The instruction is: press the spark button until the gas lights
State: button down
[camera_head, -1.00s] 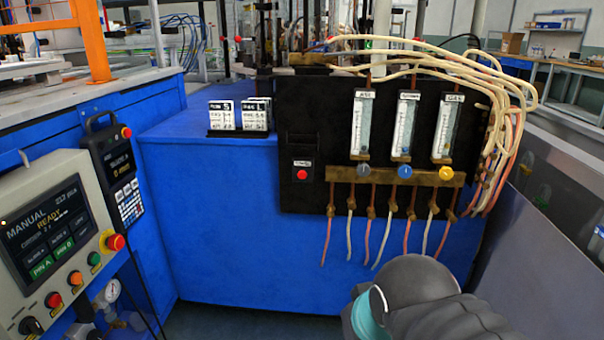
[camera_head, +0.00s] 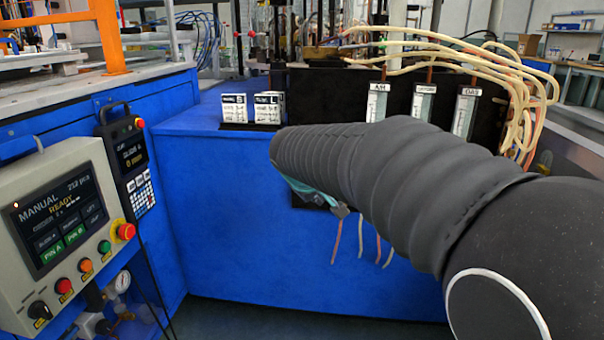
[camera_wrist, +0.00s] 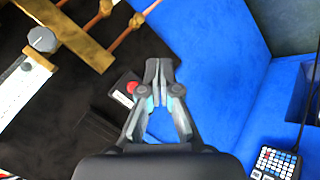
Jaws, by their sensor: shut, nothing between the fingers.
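The red spark button (camera_wrist: 131,88) shows in the wrist view on a small box with a white label on the black panel (camera_wrist: 60,105). My gripper (camera_wrist: 158,66) is shut and empty in front of the panel. Its fingertips appear just to the right of and above the button in the wrist view, and the left finger linkage is close beside it. I cannot tell the distance to the panel. In the head view my arm covers the button and most of the gripper.
Flow meters marked AIR (camera_head: 377,104) and GAS (camera_head: 464,112) stand on the panel, with another between them. A brass manifold (camera_wrist: 75,35) with a grey knob (camera_wrist: 42,39) is near the gripper. Pale hoses (camera_head: 515,90) hang at right. A control console (camera_head: 65,235) stands at left.

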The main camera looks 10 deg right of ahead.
jog(key=shift+n, duration=0.5)
jog(key=w, duration=0.1)
jog(key=w+a, duration=0.1)
jog(key=w, duration=0.2)
jog(key=shift+w+a+f, duration=0.1)
jog(key=shift+a+f, duration=0.1)
jog(key=shift+f, duration=0.1)
jog(key=w+d+p, duration=0.2)
jog(key=w+p, duration=0.2)
jog(key=w, duration=0.4)
jog(key=shift+w+d, duration=0.15)
jog(key=shift+d, duration=0.25)
jog(key=shift+w, duration=0.2)
dwell(0.6)
jog(key=shift+w+d, duration=0.15)
jog(key=shift+w, duration=0.05)
